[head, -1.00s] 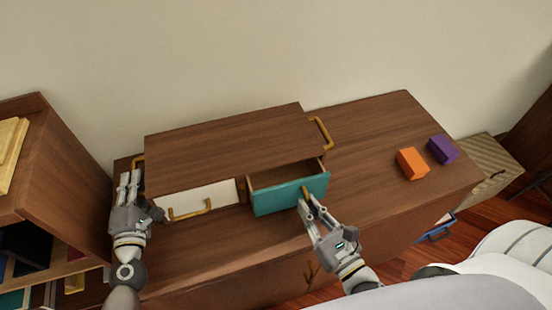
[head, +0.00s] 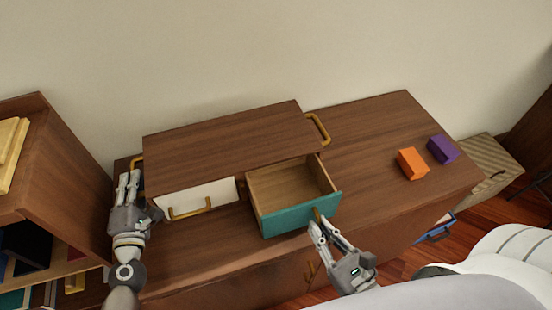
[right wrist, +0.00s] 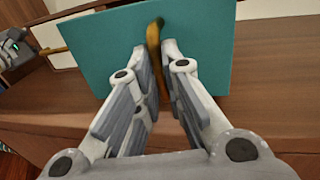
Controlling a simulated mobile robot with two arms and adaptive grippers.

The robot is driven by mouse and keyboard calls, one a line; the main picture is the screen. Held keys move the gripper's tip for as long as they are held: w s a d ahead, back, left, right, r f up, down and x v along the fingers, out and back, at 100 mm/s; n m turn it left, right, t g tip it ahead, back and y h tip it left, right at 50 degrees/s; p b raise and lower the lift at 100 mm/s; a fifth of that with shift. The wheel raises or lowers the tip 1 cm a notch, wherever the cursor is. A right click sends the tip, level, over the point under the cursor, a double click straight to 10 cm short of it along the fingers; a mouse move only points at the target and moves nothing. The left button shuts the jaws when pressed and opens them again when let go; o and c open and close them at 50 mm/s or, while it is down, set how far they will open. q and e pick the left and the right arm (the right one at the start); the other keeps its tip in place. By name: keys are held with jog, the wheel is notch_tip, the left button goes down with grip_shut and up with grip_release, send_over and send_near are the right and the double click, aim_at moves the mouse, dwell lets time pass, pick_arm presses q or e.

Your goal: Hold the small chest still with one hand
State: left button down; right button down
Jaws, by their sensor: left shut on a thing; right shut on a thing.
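The small chest (head: 230,140) is a brown wooden box on the cabinet top, with a white drawer (head: 190,199), a teal drawer (head: 300,214) and brass handles at its sides. The teal drawer is pulled out and its visible inside looks empty. My right gripper (head: 317,226) is shut on the teal drawer's brass handle (right wrist: 154,35), also seen in the right wrist view. My left gripper (head: 129,182) is at the chest's left end, shut on the left side handle (head: 137,162); the exact contact is partly hidden by the fingers.
An orange block (head: 411,163) and a purple block (head: 443,150) sit on the cabinet top (head: 370,140) to the right. A bookshelf (head: 60,170) is close on the left.

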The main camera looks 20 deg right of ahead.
jog(key=c, duration=1.4)
grip_release()
jog(key=shift+a+f+m, duration=0.1)
jog(key=shift+a+m, duration=0.15)
jog(key=shift+m, duration=0.05)
jog(key=shift+s, duration=0.1)
jog(key=s, duration=0.2)
jog(key=s+d, duration=0.1)
jog(key=s, duration=0.5)
jog(key=shift+d, duration=0.35)
